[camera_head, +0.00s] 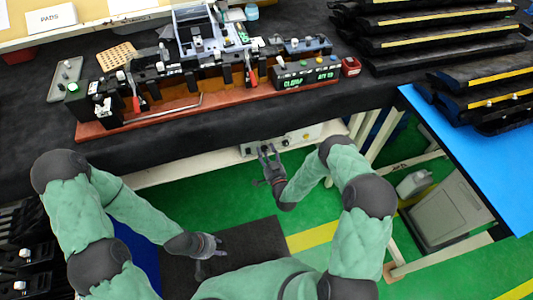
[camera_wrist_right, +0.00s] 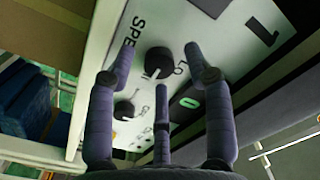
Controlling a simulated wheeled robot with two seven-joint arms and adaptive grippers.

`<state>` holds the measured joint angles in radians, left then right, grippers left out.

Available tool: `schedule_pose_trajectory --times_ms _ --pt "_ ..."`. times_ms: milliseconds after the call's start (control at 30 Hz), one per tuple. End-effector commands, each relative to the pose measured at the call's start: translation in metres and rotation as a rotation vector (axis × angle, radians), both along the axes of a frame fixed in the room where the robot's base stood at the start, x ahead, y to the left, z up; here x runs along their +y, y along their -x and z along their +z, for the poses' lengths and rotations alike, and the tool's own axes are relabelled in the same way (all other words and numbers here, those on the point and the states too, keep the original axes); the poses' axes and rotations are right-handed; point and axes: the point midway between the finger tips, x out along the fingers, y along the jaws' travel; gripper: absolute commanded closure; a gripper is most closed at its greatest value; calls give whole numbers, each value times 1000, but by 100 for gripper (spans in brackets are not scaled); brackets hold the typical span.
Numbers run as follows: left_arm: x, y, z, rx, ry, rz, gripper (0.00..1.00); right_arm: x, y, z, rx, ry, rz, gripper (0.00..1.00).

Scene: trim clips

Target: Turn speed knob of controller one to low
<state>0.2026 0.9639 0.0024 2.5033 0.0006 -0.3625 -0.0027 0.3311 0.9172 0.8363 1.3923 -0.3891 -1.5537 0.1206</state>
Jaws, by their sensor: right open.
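A pale controller panel (camera_head: 304,136) is mounted under the front edge of the bench in the head view. In the right wrist view the panel (camera_wrist_right: 215,28) carries a large "1", part of a "SPE" label, a "LO" mark and a green lit "0". Its black speed knob (camera_wrist_right: 158,62) has a white pointer line. My right gripper (camera_head: 268,152) is in front of the panel. In the wrist view its open fingers (camera_wrist_right: 167,75) stand around the knob's near side; contact cannot be told. My left gripper (camera_head: 208,245) hangs low, away from the bench; its fingers are unclear.
A second dark knob (camera_wrist_right: 123,110) sits lower left on the panel. A clip fixture on a red-brown base (camera_head: 95,132) stands on the bench above. A grey bin (camera_head: 445,213) and a blue table (camera_head: 480,150) are at the right. The green floor is open below the panel.

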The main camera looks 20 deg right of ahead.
Motion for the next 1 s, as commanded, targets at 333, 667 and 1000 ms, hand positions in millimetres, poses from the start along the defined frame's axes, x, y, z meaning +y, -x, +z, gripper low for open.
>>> schedule_pose_trajectory --times_ms 333,667,1000 --pt "0 0 0 0 0 0 60 0 0 0 0 0 0 100" --pt "0 0 -1 0 0 0 60 0 0 1 -3 29 0 100" --pt "0 0 -7 0 0 0 60 -1 -1 1 -13 234 -1 100"
